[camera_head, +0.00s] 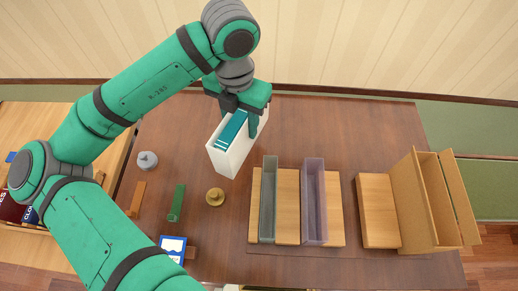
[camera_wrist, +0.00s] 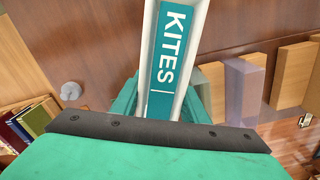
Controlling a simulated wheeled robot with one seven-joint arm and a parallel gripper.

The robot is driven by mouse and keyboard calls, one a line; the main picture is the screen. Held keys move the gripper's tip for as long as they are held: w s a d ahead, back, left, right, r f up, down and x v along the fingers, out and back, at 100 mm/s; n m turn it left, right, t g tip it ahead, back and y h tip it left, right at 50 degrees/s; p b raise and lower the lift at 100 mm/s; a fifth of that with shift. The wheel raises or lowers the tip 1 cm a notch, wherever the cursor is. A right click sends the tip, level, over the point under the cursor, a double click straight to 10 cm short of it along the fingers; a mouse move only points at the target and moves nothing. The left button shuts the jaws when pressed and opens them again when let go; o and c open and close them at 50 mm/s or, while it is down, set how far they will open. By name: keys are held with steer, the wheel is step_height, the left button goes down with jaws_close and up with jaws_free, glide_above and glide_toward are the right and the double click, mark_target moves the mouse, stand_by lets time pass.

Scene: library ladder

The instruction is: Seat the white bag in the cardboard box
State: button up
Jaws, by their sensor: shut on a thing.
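The white bag (camera_head: 224,160) is a narrow open-topped white case with a teal book (camera_head: 231,131) inside. In the wrist view the book's spine (camera_wrist: 168,55) reads KITES, between the white walls of the bag (camera_wrist: 147,40). My gripper (camera_head: 243,110) is shut on the bag, one finger on each side, toward the back of the table. Whether the bag's base touches the table cannot be told. The cardboard box (camera_head: 417,205) stands at the right end of the table, tall and narrow, with a flap open on its right side. My gripper is well left of it.
A greenish translucent bin (camera_head: 269,200) and a purple one (camera_head: 314,200) stand on wooden boards between bag and box. Another board (camera_head: 378,210) lies left of the box. A brass piece (camera_head: 215,196), a grey knob (camera_head: 147,160) and a green block (camera_head: 176,203) are at left. The back right tabletop is clear.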

step_height(320, 180, down, 9)
steer(key=shift+f, duration=0.1)
stand_by(0.4)
steer(key=o, duration=0.6)
steer(key=shift+f, duration=0.15)
steer(key=o, duration=0.5)
steer(key=shift+c, duration=0.2)
